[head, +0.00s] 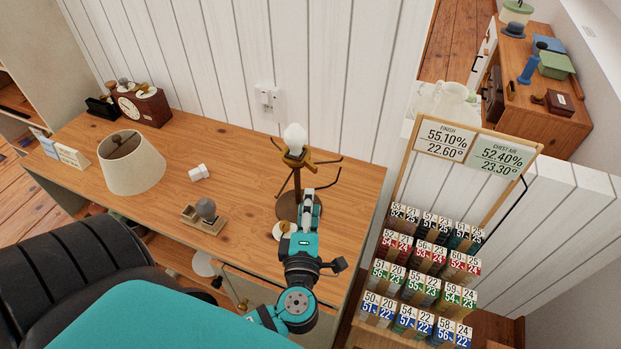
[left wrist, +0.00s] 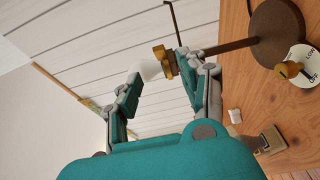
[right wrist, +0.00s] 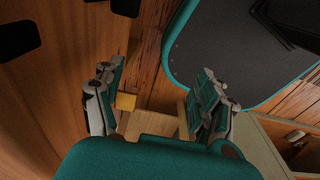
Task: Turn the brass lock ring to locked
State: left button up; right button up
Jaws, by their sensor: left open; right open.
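A lamp stand (head: 296,185) with a dark round base and thin dark arms stands on the wooden desk. A white bulb (head: 294,136) sits on top, above the brass lock ring (head: 297,156). The left wrist view shows the brass ring (left wrist: 165,62) beside the bulb (left wrist: 149,70), between the open fingertips as seen there; contact cannot be told. My left gripper (head: 308,193) is open near the stem, below the ring in the head view. Any lock marking is too small to tell. My right gripper (right wrist: 155,92) is open and appears empty, away from the lamp.
A white dial (left wrist: 306,64) marked LOW and OFF, with a brass knob, lies by the lamp base. The desk (head: 240,180) also holds a lampshade (head: 131,162), a white fitting (head: 198,173), a wooden holder (head: 204,218) and a clock (head: 146,106). A card rack (head: 424,262) stands right.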

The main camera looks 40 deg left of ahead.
pick_arm(q)
jog(key=shift+s+d, duration=0.2)
jog(key=shift+s, duration=0.2)
jog(key=shift+c, duration=0.4)
